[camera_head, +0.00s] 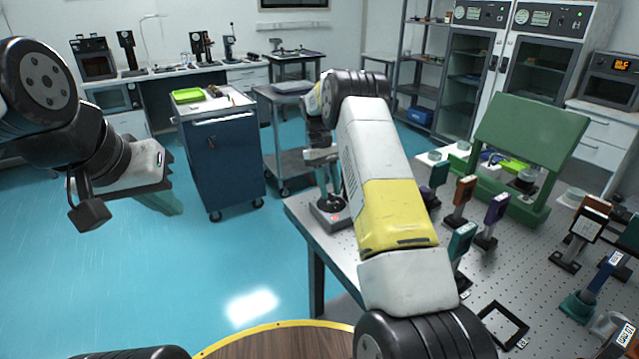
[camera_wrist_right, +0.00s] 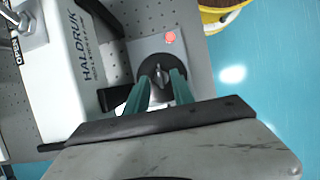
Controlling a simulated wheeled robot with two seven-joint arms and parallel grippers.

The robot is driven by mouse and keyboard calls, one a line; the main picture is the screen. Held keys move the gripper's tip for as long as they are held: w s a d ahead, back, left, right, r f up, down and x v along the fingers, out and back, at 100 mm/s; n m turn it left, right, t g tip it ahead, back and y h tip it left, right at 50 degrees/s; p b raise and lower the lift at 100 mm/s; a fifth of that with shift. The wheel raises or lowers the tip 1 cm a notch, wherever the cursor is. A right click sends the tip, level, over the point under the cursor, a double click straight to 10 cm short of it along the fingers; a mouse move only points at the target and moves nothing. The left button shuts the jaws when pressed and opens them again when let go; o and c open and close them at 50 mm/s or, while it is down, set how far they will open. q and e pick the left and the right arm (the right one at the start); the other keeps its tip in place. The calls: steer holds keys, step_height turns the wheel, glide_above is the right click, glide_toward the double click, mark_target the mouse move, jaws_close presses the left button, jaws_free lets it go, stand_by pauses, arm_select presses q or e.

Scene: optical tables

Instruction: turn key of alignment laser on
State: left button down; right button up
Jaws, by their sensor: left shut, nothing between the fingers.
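The alignment laser's key switch (camera_wrist_right: 158,72) is a round black dial with a small grey key at its centre, set on a grey control box (camera_wrist_right: 143,47) with a red button or lamp (camera_wrist_right: 171,37). The control box also shows in the head view (camera_head: 326,219), near the table's left edge. My right gripper (camera_wrist_right: 162,80) has its two teal fingers apart, one on each side of the key, with tips close to the dial. I cannot tell whether they touch it. In the head view the right gripper (camera_head: 328,184) is above the box. My left gripper (camera_head: 170,206) is shut and empty above the floor.
A white HALDRUK housing (camera_wrist_right: 70,60) stands just left of the switch in the wrist view. The perforated optical table (camera_head: 470,285) carries several mounted optics and a green panel (camera_head: 530,130). A blue cabinet (camera_head: 221,165) and grey cart (camera_head: 288,150) stand behind.

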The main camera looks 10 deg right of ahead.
steer(key=v, duration=0.6)
steer(key=shift+w+r, duration=0.2)
steer(key=shift+r, duration=0.2)
steer(key=shift+a, duration=0.1)
steer(key=s+r+m+t+y, duration=0.1)
steer(key=s+r+t, duration=0.2)
steer(key=s+r, duration=0.55)
steer(key=s+r+t+y, duration=0.1)
steer(key=s+r+t, duration=0.1)
steer(key=s+r, duration=0.65)
steer(key=s+a+m+t, duration=0.1)
steer(key=s+t, duration=0.1)
steer(key=s, duration=0.8)
steer(key=s+a+m+t+y, duration=0.1)
steer(key=s+a+t, duration=0.1)
steer(key=s, duration=0.8)
steer(key=shift+a+t+y, duration=0.3)
steer(key=shift+a+t, duration=0.05)
steer(key=shift+t, duration=0.35)
